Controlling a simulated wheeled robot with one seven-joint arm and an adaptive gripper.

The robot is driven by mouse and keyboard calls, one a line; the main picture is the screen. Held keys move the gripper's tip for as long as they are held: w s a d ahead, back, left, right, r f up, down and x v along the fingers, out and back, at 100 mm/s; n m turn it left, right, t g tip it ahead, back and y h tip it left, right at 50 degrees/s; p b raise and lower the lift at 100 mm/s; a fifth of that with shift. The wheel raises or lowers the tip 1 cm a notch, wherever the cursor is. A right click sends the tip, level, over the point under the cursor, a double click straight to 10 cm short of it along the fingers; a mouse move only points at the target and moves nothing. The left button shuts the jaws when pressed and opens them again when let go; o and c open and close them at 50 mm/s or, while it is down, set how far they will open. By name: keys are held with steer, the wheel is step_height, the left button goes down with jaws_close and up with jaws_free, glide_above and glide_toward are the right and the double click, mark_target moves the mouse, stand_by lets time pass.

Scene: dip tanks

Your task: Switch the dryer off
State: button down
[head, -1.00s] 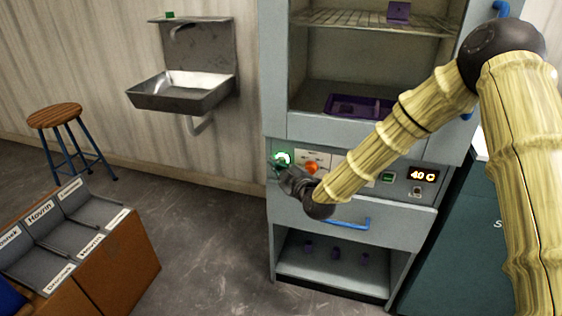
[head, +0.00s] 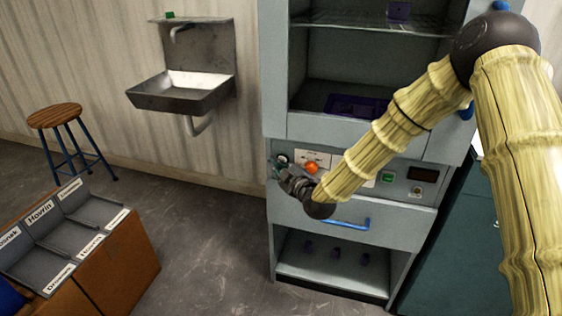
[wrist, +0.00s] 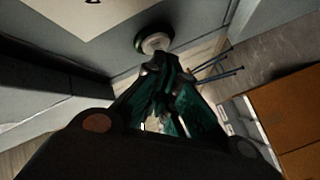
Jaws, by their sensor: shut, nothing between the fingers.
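The dryer (head: 350,126) is a tall grey cabinet with an open upper chamber and a control panel below it. At the panel's left end is a small round button (head: 283,158), which is unlit; it also shows in the wrist view (wrist: 154,42) as a pale round cap. The display (head: 423,174) at the panel's right is dark. My gripper (head: 278,170) is shut and empty, just in front of and below the button. In the wrist view its fingertips (wrist: 163,68) are close to the button; I cannot tell whether they touch it.
An orange knob (head: 311,168) and a green switch (head: 388,177) are on the same panel. A blue-handled drawer (head: 347,222) is below. A steel sink (head: 180,90), a stool (head: 55,115) and a brown labelled cabinet (head: 118,262) stand left, with clear floor between.

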steer(key=shift+s, duration=0.15)
steer(key=shift+s+a, duration=0.3)
steer(key=shift+s, duration=0.65)
steer(key=shift+s+a, duration=0.35)
steer(key=shift+s, duration=0.55)
steer(key=shift+s+a, duration=0.3)
steer(key=shift+s, duration=0.65)
steer(key=s+d+f+m+g+h, duration=0.25)
steer(key=s+d+f, duration=0.25)
steer(key=s+f, duration=0.45)
steer(key=s+d+f+m+g+h, duration=0.1)
steer(key=s+d+f+m+g, duration=0.3)
steer(key=s+f, duration=0.6)
steer(key=s+d+f+m+g+h, duration=0.25)
steer(key=s+d+f+m, duration=0.2)
steer(key=s+f, duration=0.55)
steer(key=s+d+f+m+g+h, duration=0.1)
steer(key=s+d+f+m+g, duration=0.3)
steer(key=s, duration=0.6)
steer(key=s+d+f+m+g+h, duration=0.1)
steer(key=s+d+f+g, duration=0.15)
steer(key=s+d, duration=0.55)
step_height(320, 180, up, 14)
steer(key=s+a+p, duration=0.1)
steer(key=a+p, duration=0.1)
steer(key=p, duration=1.2)
